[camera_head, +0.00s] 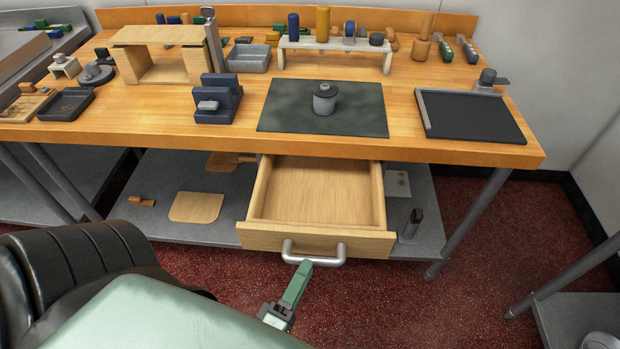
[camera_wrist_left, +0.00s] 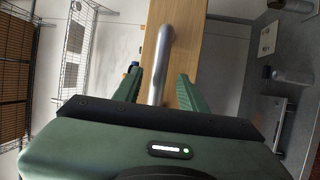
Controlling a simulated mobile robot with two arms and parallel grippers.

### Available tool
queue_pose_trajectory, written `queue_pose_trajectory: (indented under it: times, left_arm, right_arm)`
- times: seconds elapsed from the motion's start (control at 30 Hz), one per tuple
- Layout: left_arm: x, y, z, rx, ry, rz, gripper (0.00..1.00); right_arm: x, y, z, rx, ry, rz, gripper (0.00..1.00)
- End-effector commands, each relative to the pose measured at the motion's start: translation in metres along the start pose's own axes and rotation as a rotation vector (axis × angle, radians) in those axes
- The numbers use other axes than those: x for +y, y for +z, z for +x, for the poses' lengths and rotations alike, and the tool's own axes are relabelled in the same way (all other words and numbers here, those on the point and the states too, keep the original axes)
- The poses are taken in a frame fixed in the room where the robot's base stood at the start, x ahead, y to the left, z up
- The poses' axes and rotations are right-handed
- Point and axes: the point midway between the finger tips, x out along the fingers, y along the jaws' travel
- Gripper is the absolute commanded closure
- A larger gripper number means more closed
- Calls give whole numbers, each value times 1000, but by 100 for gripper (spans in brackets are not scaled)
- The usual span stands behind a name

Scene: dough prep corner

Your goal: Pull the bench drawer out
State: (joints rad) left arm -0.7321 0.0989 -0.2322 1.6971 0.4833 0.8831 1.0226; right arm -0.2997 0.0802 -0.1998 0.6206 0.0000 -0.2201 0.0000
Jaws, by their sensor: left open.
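The bench drawer (camera_head: 318,237) stands out from under the wooden workbench (camera_head: 450,150), and its pale wooden inside is empty. Its grey bar handle (camera_head: 335,257) is on the front panel. My left gripper (camera_head: 302,268) is at the handle, with green fingers. In the left wrist view the handle (camera_wrist_left: 163,60) runs between the two open fingers of the gripper (camera_wrist_left: 160,82), with gaps showing beside it. The drawer front (camera_wrist_left: 190,40) is behind it. My right gripper is not in view.
A dark mat (camera_head: 360,105) with a grey lidded pot (camera_head: 324,99) lies on the bench above the drawer. A lower shelf (camera_head: 160,220) holds thin wooden boards (camera_head: 197,207) and a dark upright item (camera_head: 412,222). Red floor (camera_head: 480,290) is clear in front on the right.

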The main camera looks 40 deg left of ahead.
Motion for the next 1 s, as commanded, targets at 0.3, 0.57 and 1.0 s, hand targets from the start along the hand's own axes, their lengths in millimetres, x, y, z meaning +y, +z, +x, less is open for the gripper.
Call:
queue_pose_trajectory:
  times: [0.3, 0.57, 1.0]
  left_arm:
    - [-1, 0, -40, 0, -1, -1, 59]
    - [0, 0, -41, 0, 0, -1, 59]
    - [-16, 6, -42, -31, -35, 45, 59]
  right_arm:
    - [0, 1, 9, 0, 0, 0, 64]
    - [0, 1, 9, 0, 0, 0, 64]
    - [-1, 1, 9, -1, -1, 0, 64]
